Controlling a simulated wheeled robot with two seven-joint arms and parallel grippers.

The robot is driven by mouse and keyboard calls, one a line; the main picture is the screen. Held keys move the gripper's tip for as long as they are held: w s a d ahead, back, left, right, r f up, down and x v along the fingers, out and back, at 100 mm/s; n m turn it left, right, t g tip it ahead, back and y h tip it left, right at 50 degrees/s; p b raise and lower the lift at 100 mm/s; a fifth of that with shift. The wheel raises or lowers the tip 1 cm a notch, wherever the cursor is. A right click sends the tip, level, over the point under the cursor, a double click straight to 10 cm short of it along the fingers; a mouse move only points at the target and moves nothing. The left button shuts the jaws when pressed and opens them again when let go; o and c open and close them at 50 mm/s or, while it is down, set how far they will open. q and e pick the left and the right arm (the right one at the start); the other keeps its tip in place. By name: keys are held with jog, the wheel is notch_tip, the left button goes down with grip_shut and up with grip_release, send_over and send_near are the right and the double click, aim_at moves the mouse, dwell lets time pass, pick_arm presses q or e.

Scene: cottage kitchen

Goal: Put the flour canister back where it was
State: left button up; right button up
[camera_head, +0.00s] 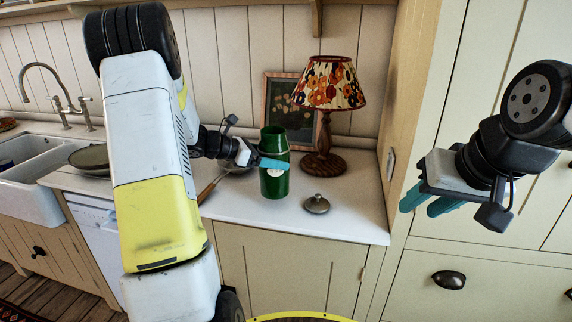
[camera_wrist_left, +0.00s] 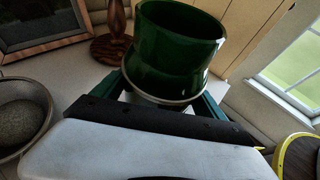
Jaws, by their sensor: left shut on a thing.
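A lamp with a floral shade (camera_head: 330,84) and a framed picture (camera_head: 283,112) stand behind the canister. A bowl (camera_head: 90,158) sits by the sink (camera_head: 45,187) at left. The white counter (camera_head: 352,216) is clear to the right of the lid, up to a tall cabinet.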

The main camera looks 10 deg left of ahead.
pick_arm(q)
jog(key=shift+w+f, duration=0.6)
jog(key=shift+f, duration=0.3)
jog(key=shift+w+f, duration=0.55)
jog(key=shift+f, duration=0.45)
jog(key=o, duration=2)
jog(key=shift+f, duration=0.1)
